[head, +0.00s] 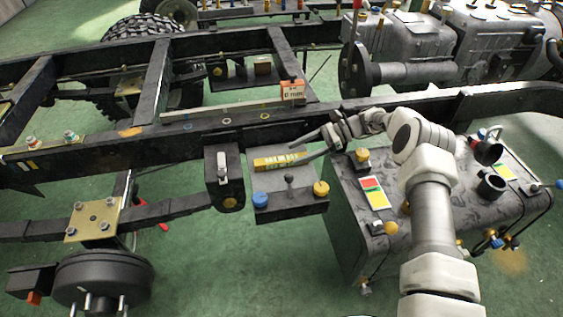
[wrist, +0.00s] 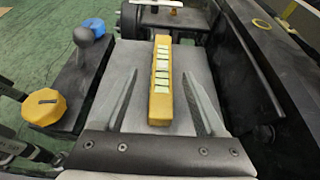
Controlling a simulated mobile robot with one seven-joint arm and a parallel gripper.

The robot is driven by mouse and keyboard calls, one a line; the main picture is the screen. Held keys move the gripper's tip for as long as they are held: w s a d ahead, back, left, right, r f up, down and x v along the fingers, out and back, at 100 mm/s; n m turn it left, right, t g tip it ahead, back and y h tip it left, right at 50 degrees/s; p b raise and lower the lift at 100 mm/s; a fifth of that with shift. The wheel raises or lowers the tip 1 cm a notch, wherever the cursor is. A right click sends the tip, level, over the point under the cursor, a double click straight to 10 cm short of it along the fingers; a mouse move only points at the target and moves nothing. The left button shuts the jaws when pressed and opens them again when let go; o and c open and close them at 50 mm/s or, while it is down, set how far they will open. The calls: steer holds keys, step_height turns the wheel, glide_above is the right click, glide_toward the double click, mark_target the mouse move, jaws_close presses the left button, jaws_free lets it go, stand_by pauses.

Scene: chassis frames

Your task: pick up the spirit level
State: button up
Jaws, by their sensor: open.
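The spirit level is a short yellow bar with several pale windows; in the wrist view the spirit level (wrist: 160,85) lies lengthwise on a flat grey plate (wrist: 205,68). In the head view the spirit level (head: 277,161) lies on that plate beside the dark chassis rail. My gripper (wrist: 160,73) is open and empty, with one finger on each side of the level and a gap to both as seen from the wrist. In the head view my gripper (head: 297,152) is at the level's right end. The height of the fingers above the plate is hard to tell.
A black lever (head: 289,185), a blue knob (head: 261,199) and a yellow knob (head: 321,188) stand along the plate's near edge. The chassis rail (head: 180,140) runs behind it. An orange-and-white box (head: 292,91) stands on the frame. A dark tank (head: 345,215) is to the right.

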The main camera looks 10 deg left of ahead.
mark_target(282, 158)
steer(key=x, duration=0.2)
steer(key=b+x, duration=0.1)
steer(key=x, duration=0.2)
steer(key=shift+w+a, duration=0.15)
steer(key=shift+w, duration=0.05)
jaws_close()
